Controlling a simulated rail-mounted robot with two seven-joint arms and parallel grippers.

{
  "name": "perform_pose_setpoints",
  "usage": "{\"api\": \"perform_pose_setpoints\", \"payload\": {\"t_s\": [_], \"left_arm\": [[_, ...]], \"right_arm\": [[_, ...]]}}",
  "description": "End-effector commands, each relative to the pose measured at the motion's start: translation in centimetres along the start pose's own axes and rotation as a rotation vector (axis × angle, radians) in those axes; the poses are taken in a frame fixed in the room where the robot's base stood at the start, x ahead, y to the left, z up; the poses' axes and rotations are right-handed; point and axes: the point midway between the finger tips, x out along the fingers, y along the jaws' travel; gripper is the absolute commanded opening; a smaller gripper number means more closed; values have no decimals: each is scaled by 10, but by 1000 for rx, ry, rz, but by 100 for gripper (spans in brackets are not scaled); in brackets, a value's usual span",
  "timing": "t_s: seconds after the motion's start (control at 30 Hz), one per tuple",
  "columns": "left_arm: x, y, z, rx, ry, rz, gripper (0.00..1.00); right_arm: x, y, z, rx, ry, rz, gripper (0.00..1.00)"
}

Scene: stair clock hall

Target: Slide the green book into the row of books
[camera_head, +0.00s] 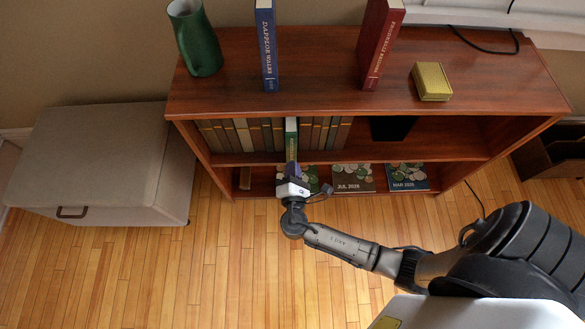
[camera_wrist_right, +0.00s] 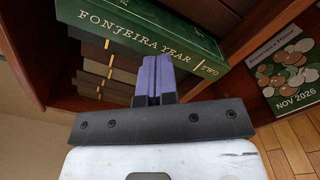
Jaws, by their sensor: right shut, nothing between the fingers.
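The green book (camera_head: 291,142) stands upright in the row of books (camera_head: 236,134) on the upper shelf, with grey-brown and dark volumes on both sides. It sticks out a little in front of them. Its spine, lettered "FONJEIRA YEAR TWO", shows large in the right wrist view (camera_wrist_right: 130,28). My right gripper (camera_head: 292,170) is at the spine from the front. Its purple fingers (camera_wrist_right: 153,75) are shut together with nothing between them. Their tips overlap the spine's lower edge in the wrist view; I cannot tell whether they touch it. My left gripper is out of view.
The bookcase top (camera_head: 325,80) holds a green jug (camera_head: 196,40), a blue book (camera_head: 267,50), a red book (camera_head: 379,45) and a yellow box (camera_head: 431,81). Magazines (camera_head: 352,178) lie on the lower shelf. A grey storage bench (camera_head: 95,155) stands left. The floor in front is clear.

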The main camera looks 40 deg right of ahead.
Motion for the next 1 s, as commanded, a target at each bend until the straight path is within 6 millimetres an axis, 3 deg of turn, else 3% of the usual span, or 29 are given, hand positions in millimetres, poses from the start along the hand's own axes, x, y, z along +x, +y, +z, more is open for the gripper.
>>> {"api": "perform_pose_setpoints", "payload": {"t_s": [0.3,1.0], "left_arm": [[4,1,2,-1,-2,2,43],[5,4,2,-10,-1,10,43]], "right_arm": [[23,0,0,1,0,2,0],[29,0,0,1,1,0,0]]}}
